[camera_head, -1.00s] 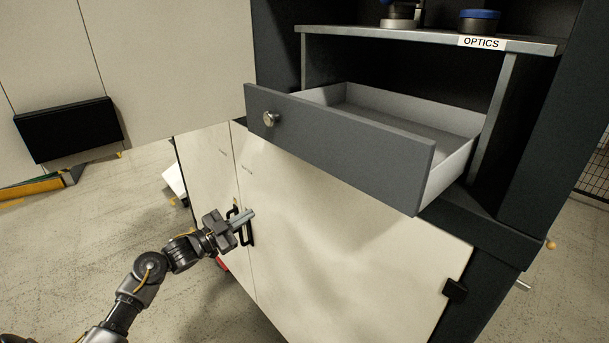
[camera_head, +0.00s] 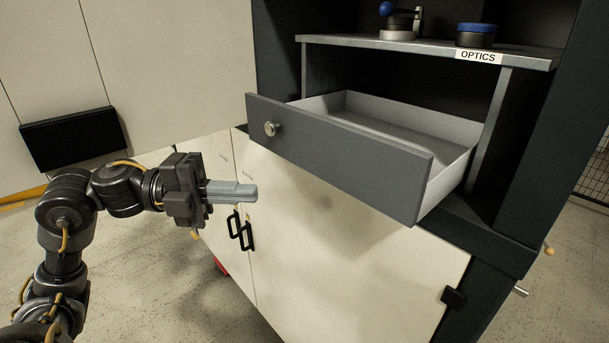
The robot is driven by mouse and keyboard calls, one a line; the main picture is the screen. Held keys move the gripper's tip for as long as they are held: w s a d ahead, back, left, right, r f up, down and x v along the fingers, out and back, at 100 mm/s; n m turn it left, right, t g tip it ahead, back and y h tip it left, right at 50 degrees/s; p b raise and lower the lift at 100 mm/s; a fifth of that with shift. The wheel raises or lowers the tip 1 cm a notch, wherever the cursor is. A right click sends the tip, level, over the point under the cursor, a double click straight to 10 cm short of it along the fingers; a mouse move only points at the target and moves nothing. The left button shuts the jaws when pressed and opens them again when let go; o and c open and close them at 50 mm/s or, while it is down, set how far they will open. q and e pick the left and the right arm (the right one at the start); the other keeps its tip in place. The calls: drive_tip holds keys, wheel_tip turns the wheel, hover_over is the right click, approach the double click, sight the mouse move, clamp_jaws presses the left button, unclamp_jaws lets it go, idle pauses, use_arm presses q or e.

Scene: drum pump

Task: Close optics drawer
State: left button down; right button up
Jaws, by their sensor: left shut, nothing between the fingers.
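The optics drawer (camera_head: 340,160) has a dark grey front and a light grey inside, and it stands pulled out of the cabinet below the "OPTICS" label (camera_head: 478,57). Its round metal knob (camera_head: 271,129) is near the left end of the front. The visible floor of the drawer is empty. My left gripper (camera_head: 250,193) is shut and empty. It shows in front of the cabinet, below and a little left of the knob, apart from the drawer front in the picture. My right gripper is not in view.
White cabinet doors (camera_head: 330,235) with black handles (camera_head: 240,232) are below the drawer. A shelf (camera_head: 430,43) above it carries blue-topped items (camera_head: 476,34). A black panel (camera_head: 73,137) is on the wall at left. Bare floor shows at lower left.

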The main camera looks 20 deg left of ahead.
use_arm(q)
drive_tip(key=p, duration=0.4)
approach(333, 185)
drive_tip(key=s+d, duration=0.1)
drive_tip(key=d, duration=0.3)
drive_tip(key=w, duration=0.1)
drive_tip(key=w+d+p, duration=0.1)
drive_tip(key=w, duration=0.1)
drive_tip(key=shift+w+d+f, duration=0.1)
drive_tip(key=shift+w, duration=0.05)
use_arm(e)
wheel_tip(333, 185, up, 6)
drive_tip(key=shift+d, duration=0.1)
